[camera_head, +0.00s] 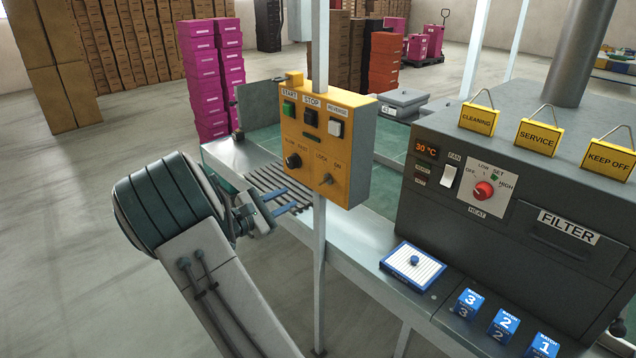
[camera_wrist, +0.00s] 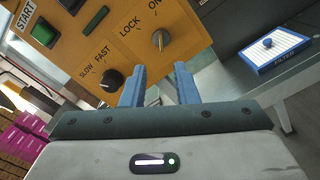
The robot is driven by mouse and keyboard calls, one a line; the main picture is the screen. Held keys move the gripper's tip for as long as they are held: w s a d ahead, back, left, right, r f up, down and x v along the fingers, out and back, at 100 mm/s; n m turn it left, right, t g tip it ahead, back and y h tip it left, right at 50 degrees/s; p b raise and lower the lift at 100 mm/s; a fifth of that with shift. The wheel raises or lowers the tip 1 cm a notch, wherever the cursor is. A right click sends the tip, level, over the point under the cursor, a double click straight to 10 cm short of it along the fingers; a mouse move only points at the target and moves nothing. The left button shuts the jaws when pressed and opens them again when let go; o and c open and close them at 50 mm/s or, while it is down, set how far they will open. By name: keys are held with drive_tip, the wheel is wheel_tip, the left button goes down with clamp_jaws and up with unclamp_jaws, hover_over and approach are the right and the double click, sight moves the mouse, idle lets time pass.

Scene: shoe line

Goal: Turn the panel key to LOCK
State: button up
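The yellow panel (camera_head: 356,148) stands on a post at the edge of the line. Its small metal key (camera_head: 327,179) is at the lower right of the panel face, below the LOCK and ON labels. In the wrist view the key (camera_wrist: 158,39) is just below ON, and LOCK is to its left; its exact angle is hard to read. My gripper (camera_head: 290,201) is to the left of the panel's lower part. In the wrist view my gripper (camera_wrist: 160,82) is open, with empty space between its blue fingers. The key is beyond the fingertips, apart from them.
A black SLOW/FAST knob (camera_wrist: 112,81) is close to the left finger; START, STOP and REVERSE buttons are above. Open floor is at left.

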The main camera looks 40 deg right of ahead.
sight(324, 181)
drive_tip(key=d+p, duration=0.2)
drive_tip(key=d, duration=1)
drive_tip(key=shift+w, duration=0.45)
drive_tip(key=shift+d, duration=0.1)
clamp_jaws()
